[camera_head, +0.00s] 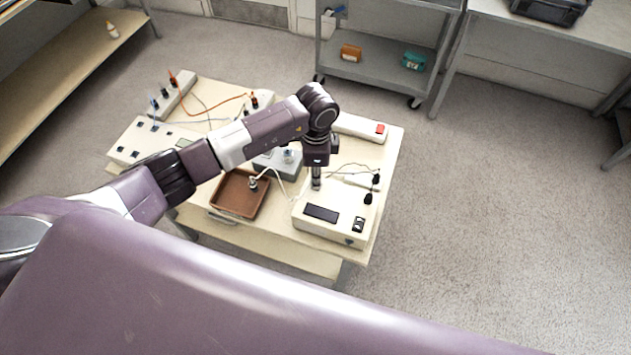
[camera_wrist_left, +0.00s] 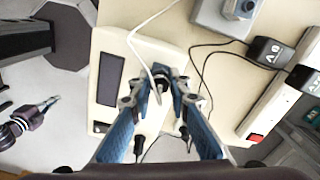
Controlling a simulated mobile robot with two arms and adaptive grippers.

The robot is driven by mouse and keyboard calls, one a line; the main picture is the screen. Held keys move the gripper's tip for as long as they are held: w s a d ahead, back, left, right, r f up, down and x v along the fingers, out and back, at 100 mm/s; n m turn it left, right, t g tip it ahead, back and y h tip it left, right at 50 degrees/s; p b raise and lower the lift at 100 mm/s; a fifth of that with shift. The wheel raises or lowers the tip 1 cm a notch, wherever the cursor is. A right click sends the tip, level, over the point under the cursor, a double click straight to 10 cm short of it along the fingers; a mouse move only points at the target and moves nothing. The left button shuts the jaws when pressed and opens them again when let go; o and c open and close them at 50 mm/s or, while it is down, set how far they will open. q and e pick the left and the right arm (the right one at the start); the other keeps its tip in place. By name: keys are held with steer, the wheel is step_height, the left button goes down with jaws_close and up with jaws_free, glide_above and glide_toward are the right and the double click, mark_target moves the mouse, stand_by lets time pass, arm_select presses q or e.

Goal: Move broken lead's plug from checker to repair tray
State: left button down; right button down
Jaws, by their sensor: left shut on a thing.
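The checker (camera_head: 330,214) is a cream box with a dark display, at the front right of the table. My left gripper (camera_head: 316,184) points down over its far left part. In the left wrist view, my left gripper (camera_wrist_left: 162,84) is shut on the broken lead's plug (camera_wrist_left: 160,78), mostly hidden between its fingers. A white lead (camera_wrist_left: 146,52) runs from there. I cannot tell whether the plug still sits in the checker. The brown repair tray (camera_head: 219,207) stands left of the checker, with a plug-like end (camera_head: 253,184) in it. My right gripper (camera_wrist_left: 45,104) seems to show, small.
A grey block (camera_head: 268,163) stands behind the tray. A white strip with a red switch (camera_head: 379,129) lies at the back right. Orange and grey leads cross the table's left part.

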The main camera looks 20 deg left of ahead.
arm_select(q)
steer(key=shift+r+p, duration=0.35)
stand_by(0.3)
steer(key=shift+r+p, duration=1.45)
steer(key=shift+r, duration=0.2)
steer(key=shift+a+f, duration=0.1)
steer(key=s+a+f, duration=0.3)
steer(key=s+a, duration=0.1)
steer(key=a, duration=0.7)
steer(key=b, duration=0.1)
glide_toward(229, 201)
steer(key=shift+w+d+f, duration=0.1)
steer(key=shift+d+f, duration=0.1)
step_height(229, 201, down, 4)
steer(key=b, duration=0.3)
steer(key=shift+a+r, duration=0.1)
steer(key=shift+a, duration=0.05)
steer(key=shift+f+b, duration=0.5)
steer(key=shift+f, duration=0.25)
steer(key=shift+f, duration=0.35)
